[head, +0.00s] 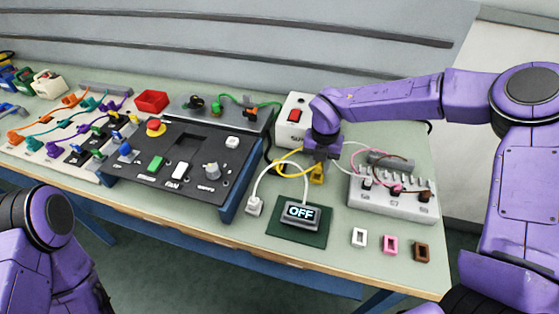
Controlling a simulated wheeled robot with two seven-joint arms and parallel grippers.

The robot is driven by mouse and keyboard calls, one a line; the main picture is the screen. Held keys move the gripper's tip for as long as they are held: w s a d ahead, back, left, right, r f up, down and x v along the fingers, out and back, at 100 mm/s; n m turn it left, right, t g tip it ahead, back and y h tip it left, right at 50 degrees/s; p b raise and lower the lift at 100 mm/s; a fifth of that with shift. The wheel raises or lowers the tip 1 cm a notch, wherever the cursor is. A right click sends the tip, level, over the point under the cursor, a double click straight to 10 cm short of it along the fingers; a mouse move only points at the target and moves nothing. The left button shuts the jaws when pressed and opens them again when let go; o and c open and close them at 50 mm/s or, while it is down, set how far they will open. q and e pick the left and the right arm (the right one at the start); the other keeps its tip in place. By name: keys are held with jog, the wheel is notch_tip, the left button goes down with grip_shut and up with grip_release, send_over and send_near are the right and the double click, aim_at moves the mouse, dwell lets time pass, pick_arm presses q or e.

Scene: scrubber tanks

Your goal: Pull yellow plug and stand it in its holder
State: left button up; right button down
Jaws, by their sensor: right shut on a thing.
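My right gripper (321,154) points down behind the grey display and is shut on the yellow plug (317,174). A yellow cable (285,158) loops up from the left to the gripper. The yellow part shows just below the fingers, near the bench top. The fingers hide much of it, and I cannot tell whether the lowest yellow is plug or holder. I cannot make out a separate yellow holder. My left arm shows at the lower left; its gripper is out of the picture.
The display reading OFF (301,212) sits on a green plate, beside a white plug (254,206). White (358,237), pink (390,245) and brown (421,252) holders line the front. A grey socket block (395,201) stands right. A red-switch box (295,130) stands behind. A black control panel (185,165) lies left.

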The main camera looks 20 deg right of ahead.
jog(key=shift+f, duration=0.15)
jog(key=shift+f+b, duration=0.75)
jog(key=shift+f, duration=0.1)
jog(key=shift+s+f, duration=0.1)
jog(key=shift+s, duration=0.15)
